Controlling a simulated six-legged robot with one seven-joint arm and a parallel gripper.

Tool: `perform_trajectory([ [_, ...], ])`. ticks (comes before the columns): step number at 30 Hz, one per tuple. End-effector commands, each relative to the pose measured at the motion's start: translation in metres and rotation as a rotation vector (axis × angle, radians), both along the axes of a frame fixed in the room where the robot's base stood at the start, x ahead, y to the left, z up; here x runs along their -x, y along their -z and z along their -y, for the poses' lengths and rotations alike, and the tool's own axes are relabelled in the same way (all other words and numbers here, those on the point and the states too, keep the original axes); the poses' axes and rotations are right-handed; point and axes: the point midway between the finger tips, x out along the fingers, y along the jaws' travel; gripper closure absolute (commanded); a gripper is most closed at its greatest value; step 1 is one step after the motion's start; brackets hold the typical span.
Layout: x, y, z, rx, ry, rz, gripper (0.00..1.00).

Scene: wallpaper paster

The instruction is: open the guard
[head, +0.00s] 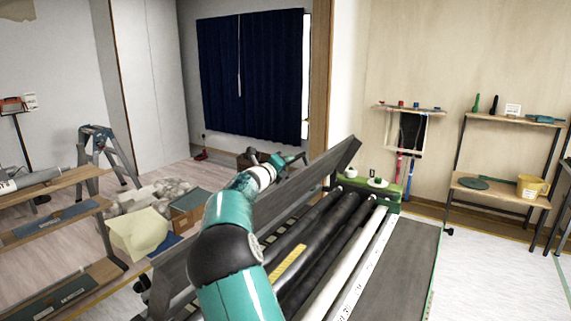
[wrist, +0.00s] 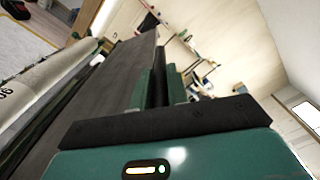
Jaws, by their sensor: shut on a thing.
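The guard is a long dark grey panel (head: 338,161) along the left side of the pasting machine. It stands tilted up, its far end raised above the rollers. My teal arm reaches over it and hides its middle. My gripper (head: 303,158) is at the guard's upper edge in the head view. In the wrist view the guard (wrist: 108,88) runs away as a broad dark face, and my gripper's green fingers (wrist: 160,88) are closed at its edge. The exact contact is partly hidden by the gripper body.
The machine's rollers (head: 345,235) lie open to the right of the guard, with a green end frame (head: 388,194) at the far end. A low shelf rack (head: 60,215), a stepladder (head: 108,150) and boxes (head: 188,211) stand at left. A shelf (head: 500,187) stands at right.

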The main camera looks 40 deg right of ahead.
Motion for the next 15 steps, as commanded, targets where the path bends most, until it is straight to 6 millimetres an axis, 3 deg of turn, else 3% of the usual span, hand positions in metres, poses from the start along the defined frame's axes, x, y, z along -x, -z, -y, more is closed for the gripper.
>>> perform_trajectory([
  [7,-0.0024,0.0000,-0.0021,0.000,-0.004,0.001,1.00],
  [8,-0.0025,0.0001,-0.0020,0.000,-0.004,0.001,0.78],
  [10,-0.0027,0.0003,-0.0017,0.000,-0.004,0.001,0.64],
  [15,-0.0030,0.0008,-0.0010,-0.001,-0.002,0.000,0.62],
])
